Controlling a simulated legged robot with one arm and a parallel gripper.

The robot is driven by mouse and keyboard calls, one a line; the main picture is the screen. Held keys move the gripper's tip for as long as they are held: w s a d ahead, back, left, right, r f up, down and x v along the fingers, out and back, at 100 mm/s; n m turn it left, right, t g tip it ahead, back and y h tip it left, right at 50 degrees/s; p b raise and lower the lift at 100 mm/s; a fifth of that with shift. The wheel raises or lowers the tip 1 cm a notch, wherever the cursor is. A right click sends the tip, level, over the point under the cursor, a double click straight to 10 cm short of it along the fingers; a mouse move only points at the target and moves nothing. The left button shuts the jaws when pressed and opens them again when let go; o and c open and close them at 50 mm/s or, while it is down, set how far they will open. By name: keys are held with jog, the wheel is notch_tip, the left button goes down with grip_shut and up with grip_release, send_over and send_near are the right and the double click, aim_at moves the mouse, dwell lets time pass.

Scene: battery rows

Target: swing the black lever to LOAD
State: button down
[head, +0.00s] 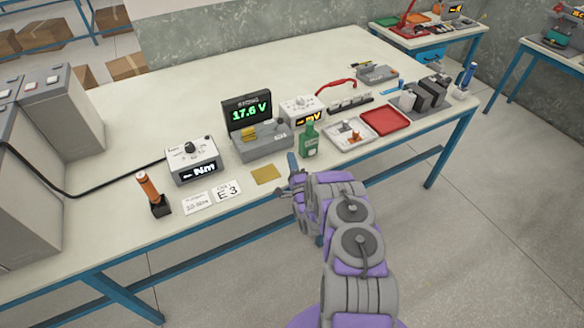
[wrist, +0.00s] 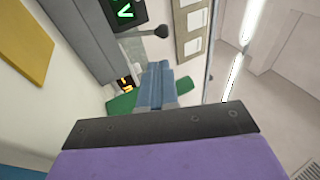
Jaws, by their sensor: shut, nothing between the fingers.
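The tester is a grey box (head: 262,149) on the table with a dark display (head: 247,112) reading 17.6 V in green. The black lever is too small to make out clearly in the head view. In the wrist view a black knob on a thin rod (wrist: 160,31) stands out from the grey box (wrist: 82,35) beside the display (wrist: 123,10). I take it to be the lever. No LOAD marking is legible. My gripper (head: 291,160) is at the table's front edge, in front of the tester. In the wrist view its blue fingers (wrist: 155,88) are shut and empty, apart from the knob.
A green bottle (head: 309,141) stands just right of my gripper and shows behind the fingers. A white tray (head: 347,146) and a red tray (head: 385,121) lie farther right. A yellow pad (head: 266,174) and a torque meter (head: 193,160) are to the left. Behind the tester the tabletop is clear.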

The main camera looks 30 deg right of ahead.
jog(key=shift+w+a+r+b, duration=0.1)
jog(key=shift+w+r+b, duration=0.15)
jog(key=shift+b, duration=1)
jog(key=b+x, duration=0.3)
jog(key=x, duration=0.8)
jog(key=shift+w+r, duration=0.15)
jog(key=shift+r, duration=0.05)
jog(key=shift+r, duration=0.1)
